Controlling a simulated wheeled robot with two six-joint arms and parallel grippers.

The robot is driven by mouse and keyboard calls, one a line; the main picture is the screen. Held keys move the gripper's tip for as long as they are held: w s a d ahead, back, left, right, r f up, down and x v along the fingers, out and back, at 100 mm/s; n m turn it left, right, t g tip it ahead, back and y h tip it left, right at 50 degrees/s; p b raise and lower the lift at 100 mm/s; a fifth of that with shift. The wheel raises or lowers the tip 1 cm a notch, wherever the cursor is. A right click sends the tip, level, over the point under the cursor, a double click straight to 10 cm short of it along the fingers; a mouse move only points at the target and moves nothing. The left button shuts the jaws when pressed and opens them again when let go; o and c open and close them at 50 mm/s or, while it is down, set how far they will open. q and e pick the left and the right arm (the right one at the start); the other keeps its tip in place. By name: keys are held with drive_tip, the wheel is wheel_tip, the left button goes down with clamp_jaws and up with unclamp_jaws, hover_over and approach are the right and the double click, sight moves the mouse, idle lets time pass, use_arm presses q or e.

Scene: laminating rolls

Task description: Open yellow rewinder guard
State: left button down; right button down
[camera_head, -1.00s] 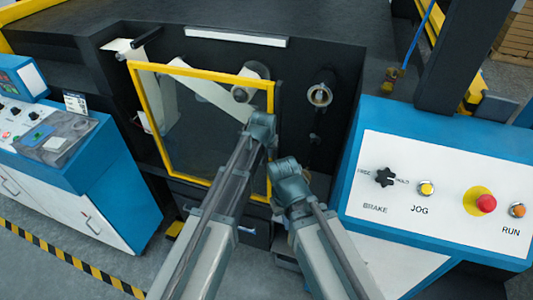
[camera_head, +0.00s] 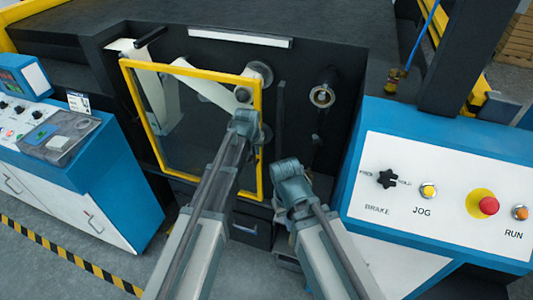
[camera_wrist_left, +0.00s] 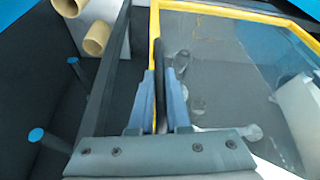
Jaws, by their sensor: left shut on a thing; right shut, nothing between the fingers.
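The yellow guard (camera_head: 191,75), a yellow frame around a clear pane, stands in front of the dark machine bay, its right edge swung out from the bay. My left gripper (camera_head: 246,118) is at its right edge; the wrist there hides the fingers. In the left wrist view my left gripper (camera_wrist_left: 160,98) is shut on a dark upright handle (camera_wrist_left: 159,65) beside the yellow frame (camera_wrist_left: 154,22). My right gripper (camera_head: 287,168) is shut and empty, right of the guard and apart from it. Its fingertips are hard to make out.
A blue-edged control panel (camera_head: 455,150) with brake knob and buttons stands close on the right. A blue and white console (camera_head: 75,180) stands at left. A round roll holder (camera_head: 322,95) sits in the bay. Striped floor tape (camera_head: 70,256) runs at lower left.

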use_arm(q)
drive_tip(key=w+a, duration=0.4)
drive_tip(key=a, duration=1)
drive_tip(key=w+a, duration=0.5)
drive_tip(key=a, duration=0.8)
drive_tip(key=w+a, duration=0.4)
drive_tip(key=a, duration=1)
drive_tip(key=shift+w+a, duration=0.25)
drive_tip(key=shift+a, duration=0.1)
drive_tip(key=c, duration=0.9)
unclamp_jaws()
drive_tip(key=p+v, duration=1.2)
drive_tip(key=v, duration=0.1)
drive_tip(key=shift+s+a+r+p, duration=0.1)
drive_tip(key=shift+s+r+p, duration=0.1)
drive_tip(key=shift+r+p, duration=0.2)
